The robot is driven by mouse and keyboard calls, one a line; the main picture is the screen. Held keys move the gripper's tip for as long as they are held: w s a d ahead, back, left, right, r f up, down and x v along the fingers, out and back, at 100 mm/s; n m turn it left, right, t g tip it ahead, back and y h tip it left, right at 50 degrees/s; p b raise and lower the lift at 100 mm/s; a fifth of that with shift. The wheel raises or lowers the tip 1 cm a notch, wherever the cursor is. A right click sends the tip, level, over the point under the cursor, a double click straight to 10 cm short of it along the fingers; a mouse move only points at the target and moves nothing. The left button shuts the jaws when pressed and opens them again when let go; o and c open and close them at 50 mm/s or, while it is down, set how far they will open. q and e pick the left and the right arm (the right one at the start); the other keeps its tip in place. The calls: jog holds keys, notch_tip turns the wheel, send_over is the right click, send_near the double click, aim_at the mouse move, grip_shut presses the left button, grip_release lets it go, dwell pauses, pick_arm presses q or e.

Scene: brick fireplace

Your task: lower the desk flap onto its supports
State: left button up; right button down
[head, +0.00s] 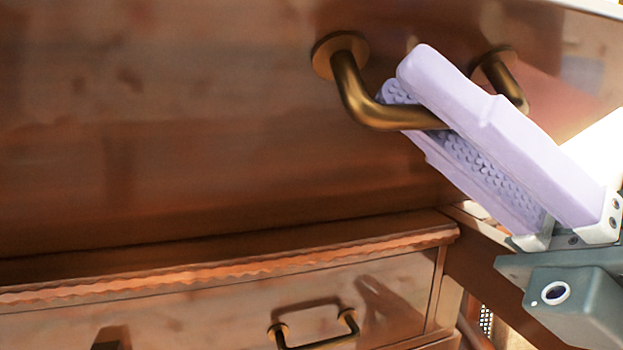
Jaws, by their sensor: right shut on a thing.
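The desk flap (200,130) is a large brown wooden panel filling the upper part of the head view. Its brass handle (355,95) stands out from the panel on two round mounts. My right gripper (410,92) comes in from the right, with pale lilac padded fingers on either side of the handle's bar. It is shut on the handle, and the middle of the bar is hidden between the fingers. The flap's supports cannot be made out. My left gripper is not in view.
Below the flap runs a ledge with a worn, scalloped edge (230,270). Under it is a drawer front (210,315) with a brass drawer handle (312,338). Bright light shows at the right, beyond the desk.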

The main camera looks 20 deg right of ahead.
jog(key=s+f+n+g+y+b, duration=0.3)
jog(key=f+n+g+b, duration=0.5)
jog(key=f+b, duration=0.9)
jog(key=shift+s+f+n+g+y+b, duration=0.15)
jog(key=shift+n+g+y+b, duration=0.3)
jog(key=shift+n+b, duration=1.8)
jog(key=shift+m+b, duration=0.9)
jog(key=shift+m, duration=0.05)
jog(key=c, duration=1)
grip_release()
jog(key=shift+d, duration=0.1)
jog(key=shift+o, duration=0.4)
jog(key=shift+g, duration=0.25)
